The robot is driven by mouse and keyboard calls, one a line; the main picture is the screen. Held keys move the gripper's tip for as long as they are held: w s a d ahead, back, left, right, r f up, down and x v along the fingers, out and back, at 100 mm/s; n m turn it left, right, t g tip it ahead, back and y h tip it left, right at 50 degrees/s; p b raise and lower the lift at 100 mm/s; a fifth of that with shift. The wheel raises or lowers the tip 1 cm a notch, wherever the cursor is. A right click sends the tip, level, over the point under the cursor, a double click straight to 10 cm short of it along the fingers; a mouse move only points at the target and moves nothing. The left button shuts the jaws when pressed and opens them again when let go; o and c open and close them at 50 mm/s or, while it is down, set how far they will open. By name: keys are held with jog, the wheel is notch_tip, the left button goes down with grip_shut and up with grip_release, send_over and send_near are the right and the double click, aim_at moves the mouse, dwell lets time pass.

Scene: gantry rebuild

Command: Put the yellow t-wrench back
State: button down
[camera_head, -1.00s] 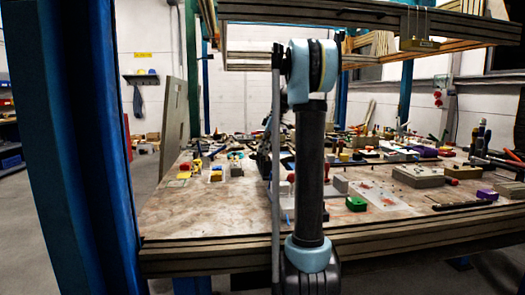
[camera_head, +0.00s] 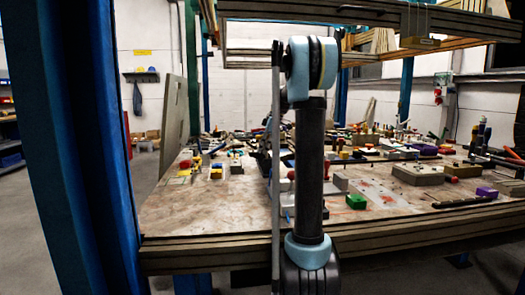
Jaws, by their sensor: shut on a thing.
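My arm (camera_head: 310,165) stands upright across the middle of the view, a dark link between light blue joints. My gripper is not plainly visible; the arm hides what lies behind it. I cannot make out the yellow t-wrench for sure. Small yellow things (camera_head: 197,161) lie at the back left of the workbench (camera_head: 200,220), too small to tell their shape.
A green block (camera_head: 356,201), a grey box (camera_head: 418,175) and a purple block (camera_head: 487,193) lie on the right half. Many tools crowd the back. A blue post (camera_head: 75,150) stands at the left and a wooden gantry beam (camera_head: 350,14) hangs overhead. The bench's front left is clear.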

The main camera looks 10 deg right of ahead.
jog(key=shift+f, duration=0.1)
jog(key=c, duration=1.7)
grip_release()
jog(key=shift+o, duration=0.2)
jog(key=v, duration=1.2)
